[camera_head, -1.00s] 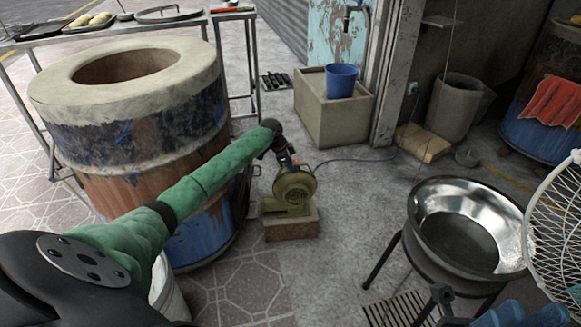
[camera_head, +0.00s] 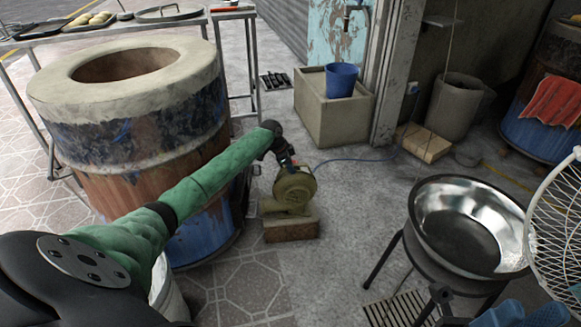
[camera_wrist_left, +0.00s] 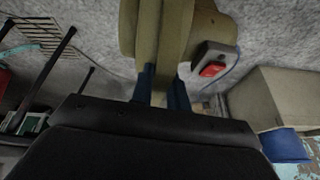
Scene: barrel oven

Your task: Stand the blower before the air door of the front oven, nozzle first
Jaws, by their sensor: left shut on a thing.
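The front oven (camera_head: 140,130) is the large barrel with a pale rim at the left; my arm crosses in front of it, and I cannot make out its air door. The olive blower (camera_head: 294,188) is upright at a brown block (camera_head: 291,229), right of the oven, its nozzle side toward the oven. I cannot tell whether it rests on the block. My left gripper (camera_head: 290,163) is shut on the blower's top. In the left wrist view, the blue fingers (camera_wrist_left: 162,88) reach the blower's body (camera_wrist_left: 150,35), beside a grey box with a red switch (camera_wrist_left: 212,69).
A blue cable (camera_head: 345,160) runs from the blower to the wall. A concrete trough (camera_head: 325,118) with a blue bucket (camera_head: 341,80) stands behind. A metal bowl on a stand (camera_head: 468,228) is at the right. Floor around the block is partly clear.

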